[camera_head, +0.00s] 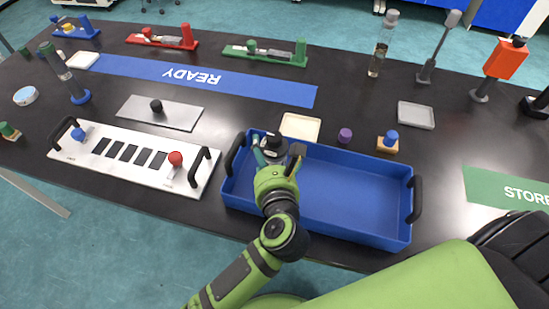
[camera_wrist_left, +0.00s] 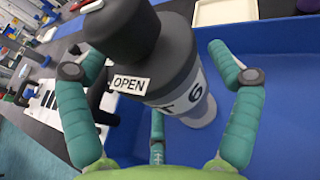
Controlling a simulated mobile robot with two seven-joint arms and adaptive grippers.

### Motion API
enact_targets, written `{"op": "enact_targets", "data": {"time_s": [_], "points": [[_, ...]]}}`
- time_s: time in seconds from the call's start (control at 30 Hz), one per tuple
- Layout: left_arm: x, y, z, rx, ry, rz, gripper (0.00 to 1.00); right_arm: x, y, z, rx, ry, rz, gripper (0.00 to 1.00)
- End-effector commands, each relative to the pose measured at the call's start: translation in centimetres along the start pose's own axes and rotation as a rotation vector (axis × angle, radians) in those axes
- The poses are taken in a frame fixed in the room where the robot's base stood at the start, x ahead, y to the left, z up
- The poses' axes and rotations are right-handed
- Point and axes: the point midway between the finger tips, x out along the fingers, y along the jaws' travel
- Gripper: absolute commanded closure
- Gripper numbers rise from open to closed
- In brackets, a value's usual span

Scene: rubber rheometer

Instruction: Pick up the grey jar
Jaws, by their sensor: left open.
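The grey jar (camera_wrist_left: 185,85) with a black lid (camera_wrist_left: 120,30) stands tilted in the left wrist view, with an "OPEN" label and a "6" on its side. In the head view its dark top (camera_head: 273,143) shows at the left end of the blue tray (camera_head: 345,200); the rest is mostly hidden by my gripper. My left gripper (camera_head: 278,154) is open, its green fingers on either side of the jar. Whether the fingers touch it cannot be told. My right gripper is not in view.
A white panel with a red knob (camera_head: 175,158) lies just left of the tray. A cream dish (camera_head: 300,127), a purple cap (camera_head: 345,135) and a blue-topped piece (camera_head: 391,138) sit behind it. The tray's middle and right are empty.

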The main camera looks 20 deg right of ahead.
Motion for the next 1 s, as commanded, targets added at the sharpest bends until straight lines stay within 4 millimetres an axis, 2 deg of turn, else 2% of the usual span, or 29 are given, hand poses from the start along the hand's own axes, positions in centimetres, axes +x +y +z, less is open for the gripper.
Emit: {"op": "enact_targets", "data": {"time_s": [0.17, 0.4, 0.43, 0.47, 0.5, 0.57, 1.0], "points": [[2.0, 0.0, 0.1, 0.002, -0.002, 0.000, 0.10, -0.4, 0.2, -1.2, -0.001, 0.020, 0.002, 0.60], [2.3, 0.0, 0.0, -0.001, 0.000, -0.001, 0.10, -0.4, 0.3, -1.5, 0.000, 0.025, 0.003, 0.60], [2.3, 0.0, 0.0, -0.001, 0.000, -0.001, 0.14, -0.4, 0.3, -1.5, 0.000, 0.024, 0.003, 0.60], [2.3, 0.0, 0.0, -0.001, 0.000, -0.001, 0.26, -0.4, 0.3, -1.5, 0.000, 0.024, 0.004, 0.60], [2.2, 0.0, 0.0, -0.001, 0.000, -0.001, 0.42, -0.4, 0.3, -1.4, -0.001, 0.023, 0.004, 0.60], [2.2, 0.0, 0.0, 0.000, 0.000, -0.001, 0.66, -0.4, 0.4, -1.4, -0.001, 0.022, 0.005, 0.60], [2.1, 0.0, 0.4, 0.001, 0.002, 0.000, 0.68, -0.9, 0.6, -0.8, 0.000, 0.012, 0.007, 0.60]]}}
